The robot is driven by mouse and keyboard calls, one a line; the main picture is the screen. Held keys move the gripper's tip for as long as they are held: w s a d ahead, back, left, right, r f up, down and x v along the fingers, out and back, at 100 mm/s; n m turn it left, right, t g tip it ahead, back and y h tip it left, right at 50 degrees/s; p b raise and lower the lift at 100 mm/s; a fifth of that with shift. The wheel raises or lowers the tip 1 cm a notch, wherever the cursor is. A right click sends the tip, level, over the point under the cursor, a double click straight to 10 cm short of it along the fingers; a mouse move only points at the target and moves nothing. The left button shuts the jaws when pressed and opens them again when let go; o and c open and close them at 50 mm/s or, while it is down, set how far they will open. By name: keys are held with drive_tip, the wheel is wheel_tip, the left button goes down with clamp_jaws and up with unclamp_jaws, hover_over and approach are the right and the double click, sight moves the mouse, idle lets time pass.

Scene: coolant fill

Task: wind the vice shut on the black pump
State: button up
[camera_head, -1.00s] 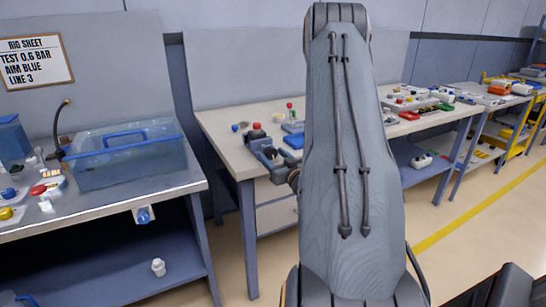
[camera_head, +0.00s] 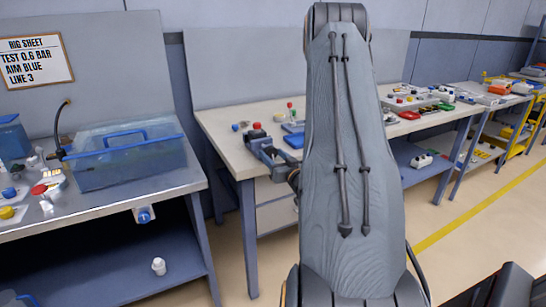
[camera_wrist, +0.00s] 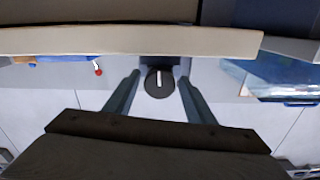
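The blue-grey vice (camera_head: 268,151) is at the front edge of the middle bench in the head view. A small dark piece with a red top (camera_head: 257,127) is just behind it; I cannot tell whether this is the black pump. In the wrist view a round black knob with a white mark (camera_wrist: 158,84), apparently the vice's winding end, sits in front of the bench edge. My gripper (camera_wrist: 160,76) is open, its fingers apart on either side of the knob with small gaps showing.
The middle bench top (camera_head: 228,126) holds a blue tray (camera_head: 293,140) and small parts. To the left, a metal bench carries a clear blue tank (camera_head: 125,160) and several small coloured parts. The bench edge (camera_wrist: 140,42) lies close beyond my gripper.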

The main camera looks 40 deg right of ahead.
idle(0.3)
drive_tip(key=b+v, duration=0.1)
drive_tip(key=v, duration=0.6)
drive_tip(key=shift+s+a+b, duration=0.1)
drive_tip(key=shift+s+b, duration=0.2)
drive_tip(key=shift+s, duration=0.1)
drive_tip(key=shift+w, duration=0.1)
